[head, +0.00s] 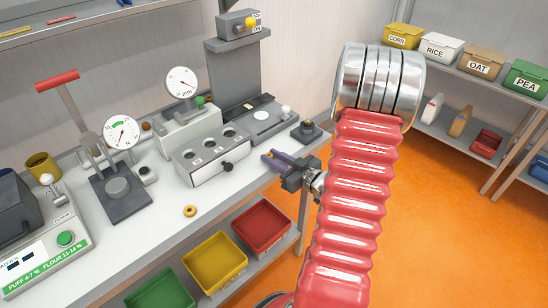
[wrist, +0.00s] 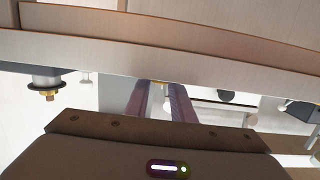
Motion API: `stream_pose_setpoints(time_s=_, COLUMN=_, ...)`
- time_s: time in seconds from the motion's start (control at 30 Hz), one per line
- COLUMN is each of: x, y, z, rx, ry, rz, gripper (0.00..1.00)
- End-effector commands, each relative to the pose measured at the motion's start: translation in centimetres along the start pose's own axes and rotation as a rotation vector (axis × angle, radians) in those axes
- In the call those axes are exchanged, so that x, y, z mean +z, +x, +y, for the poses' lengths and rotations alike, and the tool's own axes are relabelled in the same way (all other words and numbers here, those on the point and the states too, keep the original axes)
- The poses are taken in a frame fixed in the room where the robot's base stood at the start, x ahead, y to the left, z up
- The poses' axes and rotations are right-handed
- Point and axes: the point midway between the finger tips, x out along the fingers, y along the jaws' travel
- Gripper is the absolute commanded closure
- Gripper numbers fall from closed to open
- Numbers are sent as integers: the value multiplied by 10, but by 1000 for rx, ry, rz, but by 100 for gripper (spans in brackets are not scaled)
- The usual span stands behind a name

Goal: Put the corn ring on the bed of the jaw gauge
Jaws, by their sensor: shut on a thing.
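My gripper (head: 270,158) has purple fingers and is over the bench's right front part, pointing left. It is shut on a small yellow thing (head: 268,155), probably a corn ring, mostly hidden between the fingertips. A yellowish spot of it shows at the fingertips in the wrist view (wrist: 160,82). Another golden ring (head: 190,210) lies flat on the bench near the front edge. A grey gauge (head: 188,130) with a round mm dial and green knob stands behind and left of my gripper; it is likely the jaw gauge. Its bed is not clearly visible.
A grey block with several round wells (head: 212,160) stands between the gauge and the front edge. A plate device (head: 262,118) and a small dark post (head: 306,131) lie behind my gripper. A red-handled press (head: 118,190) is at left. Red and yellow bins (head: 215,262) sit below.

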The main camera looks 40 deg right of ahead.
Motion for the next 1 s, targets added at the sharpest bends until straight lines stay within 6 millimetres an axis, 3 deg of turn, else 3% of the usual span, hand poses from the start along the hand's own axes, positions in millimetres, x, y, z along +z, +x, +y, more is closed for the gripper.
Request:
stream_pose_setpoints(time_s=0.5, x=6, y=1, z=0, rx=0, ry=1, rz=0, gripper=89)
stream_pose_setpoints(time_s=0.53, x=6, y=1, z=0, rx=0, ry=1, rz=0, gripper=76)
stream_pose_setpoints(time_s=0.77, x=7, y=1, z=-1, rx=-2, ry=2, rz=-2, gripper=60)
stream_pose_setpoints(time_s=1.0, x=7, y=1, z=-3, rx=-5, ry=3, rz=-5, gripper=59)
